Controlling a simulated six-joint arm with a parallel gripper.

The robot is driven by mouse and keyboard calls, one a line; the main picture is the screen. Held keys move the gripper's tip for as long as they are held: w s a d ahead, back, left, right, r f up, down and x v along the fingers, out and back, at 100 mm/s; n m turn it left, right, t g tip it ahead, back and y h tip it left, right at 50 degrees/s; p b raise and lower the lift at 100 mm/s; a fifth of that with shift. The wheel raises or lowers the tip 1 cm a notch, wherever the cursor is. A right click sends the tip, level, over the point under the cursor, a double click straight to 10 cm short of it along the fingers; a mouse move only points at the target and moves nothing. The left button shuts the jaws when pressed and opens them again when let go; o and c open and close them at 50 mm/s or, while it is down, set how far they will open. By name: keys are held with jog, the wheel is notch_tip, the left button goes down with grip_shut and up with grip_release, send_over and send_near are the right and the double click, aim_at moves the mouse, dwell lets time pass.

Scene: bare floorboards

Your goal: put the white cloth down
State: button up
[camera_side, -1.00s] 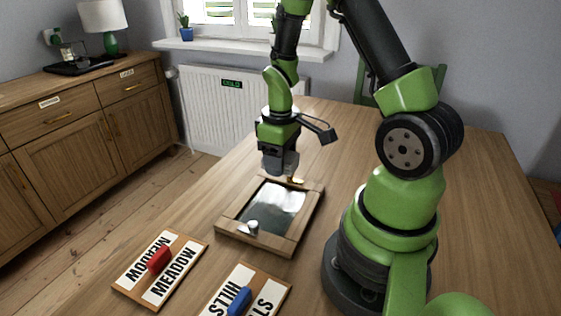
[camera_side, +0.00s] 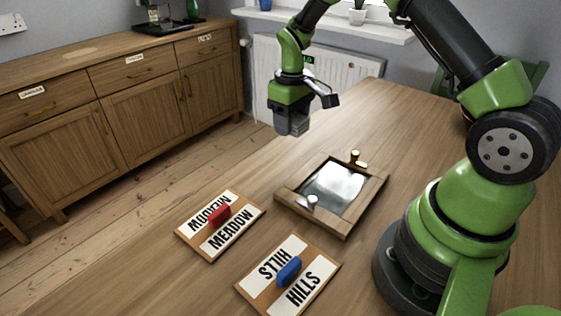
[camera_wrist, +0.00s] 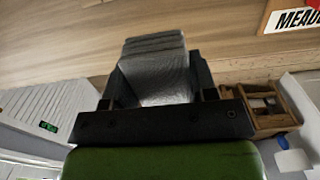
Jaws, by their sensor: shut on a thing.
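My gripper (camera_side: 292,122) is in the air, near the far left edge of the wooden table in the side view. It is shut on the white cloth (camera_wrist: 155,68), which looks like a grey-white folded bundle between the jaws in the wrist view. In the side view only a little greyish material (camera_side: 293,130) shows at the jaws, hard to tell from the fingers. The cloth does not touch the table there.
A wooden frame with a shiny pane (camera_side: 335,188) lies on the table (camera_side: 410,120), with small knobs on it. A MEADOW board (camera_side: 238,232) with a red handle and a HILLS board (camera_side: 270,280) with a blue handle lie nearer. A sideboard (camera_side: 120,100) and radiator stand beyond.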

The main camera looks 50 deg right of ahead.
jog(key=shift+w+a+r, duration=0.1)
jog(key=shift+w+a, duration=0.2)
jog(key=shift+w, duration=0.25)
jog(key=shift+w+a, duration=0.3)
jog(key=shift+w, duration=0.2)
send_over(279, 162)
notch_tip(279, 162, down, 5)
jog(key=shift+f, duration=2.4)
jog(key=shift+f, duration=0.1)
jog(key=o, duration=1)
jog(key=shift+c, duration=0.2)
